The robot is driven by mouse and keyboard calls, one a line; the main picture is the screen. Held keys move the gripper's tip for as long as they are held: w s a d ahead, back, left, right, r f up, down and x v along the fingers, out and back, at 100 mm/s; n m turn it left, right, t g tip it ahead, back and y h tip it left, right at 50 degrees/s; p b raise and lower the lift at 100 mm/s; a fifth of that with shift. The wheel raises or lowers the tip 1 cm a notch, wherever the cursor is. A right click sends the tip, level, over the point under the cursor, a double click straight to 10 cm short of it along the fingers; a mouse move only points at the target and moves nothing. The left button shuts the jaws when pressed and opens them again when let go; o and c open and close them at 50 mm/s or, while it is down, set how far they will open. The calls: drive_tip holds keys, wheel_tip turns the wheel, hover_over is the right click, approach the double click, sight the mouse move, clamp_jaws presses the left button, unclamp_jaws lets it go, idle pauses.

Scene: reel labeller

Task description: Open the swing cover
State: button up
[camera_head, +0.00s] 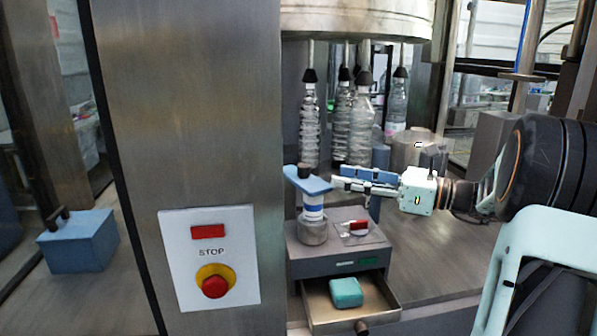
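A flat blue piece (307,181) with a dark knob on top, which looks like the swing cover, lies over a white-and-blue reel (312,207) on a grey cylindrical base. The reel stands on the left of a small grey unit (335,262). My gripper (335,182) comes in from the right, with its pale fingers pointing left. Its tips are close to the right end of the blue piece; I cannot tell whether they touch it. A blue bar (372,173) lies along the fingers and partly overlaps them, so the finger gap is unclear.
An open drawer (375,318) under the unit holds a teal block (346,292). A red item (358,226) lies on top. Clear bottles (361,125) hang behind. A steel column (190,110) with a stop button (214,284) bounds the left. Bare deck (440,265) lies right.

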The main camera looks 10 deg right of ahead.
sight(304, 170)
drive_tip(key=p+x, duration=0.1)
drive_tip(key=x, duration=0.9)
drive_tip(key=shift+w+a+f, duration=0.1)
drive_tip(key=shift+w+a, duration=0.05)
drive_tip(key=shift+a, duration=0.1)
clamp_jaws()
